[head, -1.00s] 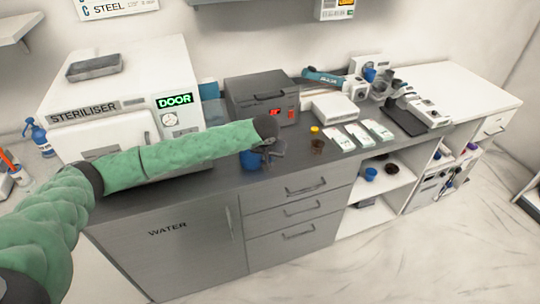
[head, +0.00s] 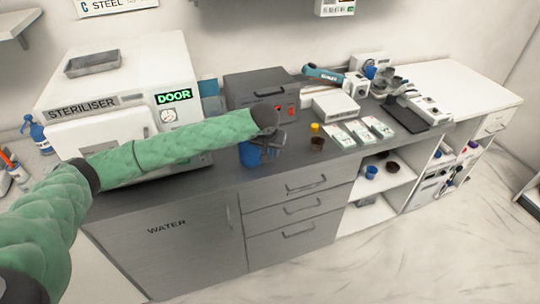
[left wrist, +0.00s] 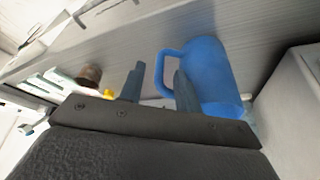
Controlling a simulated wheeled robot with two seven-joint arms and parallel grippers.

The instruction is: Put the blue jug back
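My left gripper (head: 271,143) is right at the jug's handle side. In the wrist view its fingers (left wrist: 158,88) are apart, and the handle shows in the gap between them. I cannot tell whether the handle is fully between the fingers or just beyond them. My right gripper is not in view.
The steriliser (head: 115,95) stands left, a dark grey box (head: 262,98) behind the jug. A brown cup (head: 317,144) and yellow-capped pot (head: 315,127) stand to the right, with white packs (head: 360,132) beyond. Another blue cup (head: 371,172) sits on the open shelf below.

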